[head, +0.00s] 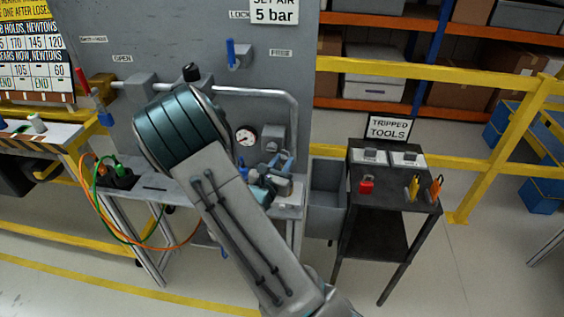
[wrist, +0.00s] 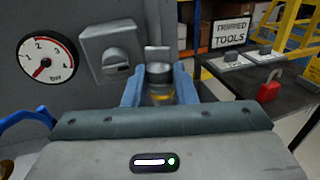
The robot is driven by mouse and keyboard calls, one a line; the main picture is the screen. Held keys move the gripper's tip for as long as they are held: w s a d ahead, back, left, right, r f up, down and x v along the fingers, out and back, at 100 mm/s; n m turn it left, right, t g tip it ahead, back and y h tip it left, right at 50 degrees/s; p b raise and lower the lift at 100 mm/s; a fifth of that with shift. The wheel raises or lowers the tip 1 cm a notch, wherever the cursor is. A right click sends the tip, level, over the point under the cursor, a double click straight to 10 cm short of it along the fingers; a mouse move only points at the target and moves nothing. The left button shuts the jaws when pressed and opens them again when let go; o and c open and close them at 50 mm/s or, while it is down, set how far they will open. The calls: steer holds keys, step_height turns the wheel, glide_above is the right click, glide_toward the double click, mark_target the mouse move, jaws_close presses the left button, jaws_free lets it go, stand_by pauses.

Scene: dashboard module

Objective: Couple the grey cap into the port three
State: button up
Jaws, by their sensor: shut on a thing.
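My gripper (wrist: 159,84) is in the wrist view, its two blue fingers shut on either side of a short round grey cap (wrist: 160,72). A yellowish band shows below the cap's grey top. A flat grey tab stands just behind the cap; I cannot tell whether they touch. In the head view my gripper (head: 272,180) is low at the panel's right side, partly hidden by my own arm. No label for port three can be read in either view, so I cannot tell which fitting it is.
A pressure gauge (wrist: 47,58) and a grey box-shaped fitting (wrist: 110,52) are on the panel left of my gripper. A dark tool stand (head: 394,190) with a red padlock (head: 366,185) is to the right. Orange and green hoses (head: 98,203) hang at the bench's left.

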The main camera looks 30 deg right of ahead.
steer(key=shift+f+b, duration=2.75)
steer(key=shift+f, duration=0.8)
steer(key=shift+f+b, duration=0.6)
steer(key=shift+f, duration=0.15)
steer(key=o, duration=1.1)
